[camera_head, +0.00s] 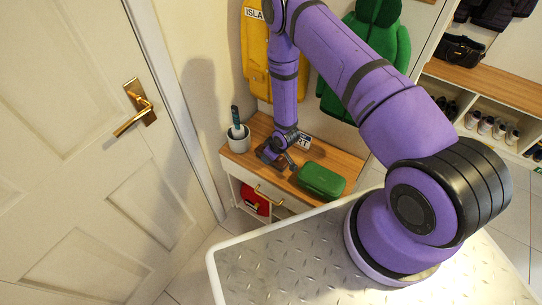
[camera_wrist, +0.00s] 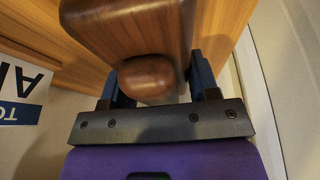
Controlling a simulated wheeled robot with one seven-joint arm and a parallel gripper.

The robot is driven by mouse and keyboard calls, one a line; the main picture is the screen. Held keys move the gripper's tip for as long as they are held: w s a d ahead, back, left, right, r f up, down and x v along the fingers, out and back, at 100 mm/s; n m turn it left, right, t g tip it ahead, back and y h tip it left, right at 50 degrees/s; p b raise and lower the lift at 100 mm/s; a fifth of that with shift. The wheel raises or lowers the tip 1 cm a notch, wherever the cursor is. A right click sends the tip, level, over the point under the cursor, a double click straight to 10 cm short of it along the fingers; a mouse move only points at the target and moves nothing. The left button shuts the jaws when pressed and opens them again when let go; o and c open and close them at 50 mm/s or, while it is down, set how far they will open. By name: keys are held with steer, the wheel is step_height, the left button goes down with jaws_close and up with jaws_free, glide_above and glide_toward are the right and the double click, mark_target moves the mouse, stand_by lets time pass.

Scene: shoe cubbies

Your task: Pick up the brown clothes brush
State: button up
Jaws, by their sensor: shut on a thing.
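The brown clothes brush (camera_wrist: 128,28) fills the upper middle of the wrist view. It is wooden, with a rounded end knob (camera_wrist: 147,75) nearest the camera. My gripper (camera_wrist: 150,88) is shut on the brush, with a dark finger on each side of it. In the head view my gripper (camera_head: 275,156) is low over the wooden top of the small cabinet (camera_head: 258,128). The brush itself is too small and covered to make out there. I cannot tell whether it touches the top.
A green case (camera_head: 321,181) lies right of my gripper. A white pot (camera_head: 239,140) with a teal-handled tool stands left. A small lettered sign (camera_head: 304,142) is behind. Yellow (camera_head: 258,60) and green coats hang above. A door (camera_head: 85,150) is at left.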

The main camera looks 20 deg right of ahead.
steer(key=shift+r, duration=1.95)
steer(key=s+a, duration=0.4)
steer(key=s, duration=0.3)
steer(key=s+a+r, duration=0.1)
steer(key=s+a, duration=0.3)
steer(key=s, duration=0.3)
steer(key=shift+r, duration=0.3)
